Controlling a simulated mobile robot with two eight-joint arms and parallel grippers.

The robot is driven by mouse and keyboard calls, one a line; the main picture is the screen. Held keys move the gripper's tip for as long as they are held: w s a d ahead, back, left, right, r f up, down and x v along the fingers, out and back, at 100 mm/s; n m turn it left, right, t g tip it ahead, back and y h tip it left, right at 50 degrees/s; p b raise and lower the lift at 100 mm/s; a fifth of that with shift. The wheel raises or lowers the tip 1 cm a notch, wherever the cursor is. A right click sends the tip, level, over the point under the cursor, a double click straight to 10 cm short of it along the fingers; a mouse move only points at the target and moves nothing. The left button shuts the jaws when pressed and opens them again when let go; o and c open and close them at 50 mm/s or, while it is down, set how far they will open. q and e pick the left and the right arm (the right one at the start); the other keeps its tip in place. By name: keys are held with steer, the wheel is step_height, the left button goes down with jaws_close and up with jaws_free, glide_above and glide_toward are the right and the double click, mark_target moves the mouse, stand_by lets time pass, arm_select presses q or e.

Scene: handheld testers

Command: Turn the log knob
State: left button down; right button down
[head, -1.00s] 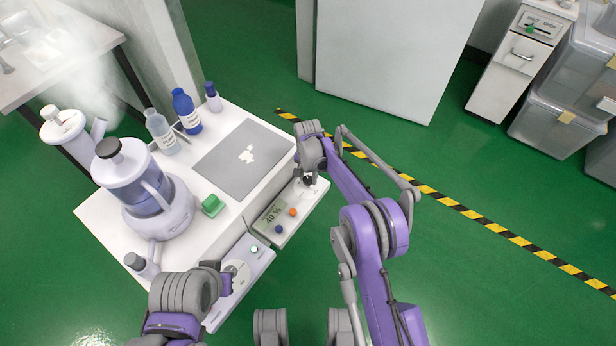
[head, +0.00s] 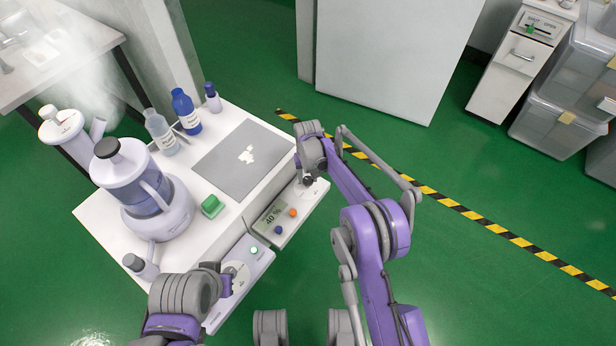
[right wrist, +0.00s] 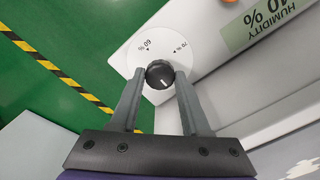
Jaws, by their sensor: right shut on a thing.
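Two white handheld testers lie along the front of the white stand. The right tester (head: 268,222) shows "40 %" on its display, with an orange and a blue button. My right gripper (right wrist: 159,80) is shut on this knob, one finger at each side. It also shows in the head view (head: 308,180). My left gripper (head: 230,279) is at the dial of the left tester (head: 255,262), which has a green button. Its fingertips are unclear. I cannot read a log label.
On the white stand are a grey panel (head: 243,160), a green block (head: 211,206), a humidifier-like device (head: 150,195) and bottles, including a blue one (head: 186,112). A drawer unit (head: 514,70) and clear bins (head: 558,120) stand right. The green floor is open.

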mark_target(308, 180)
stand_by(0.4)
steer(key=shift+c, duration=1.9)
jaws_free()
step_height(308, 180, up, 11)
steer(key=p, duration=0.2)
steer(key=shift+p, duration=0.3)
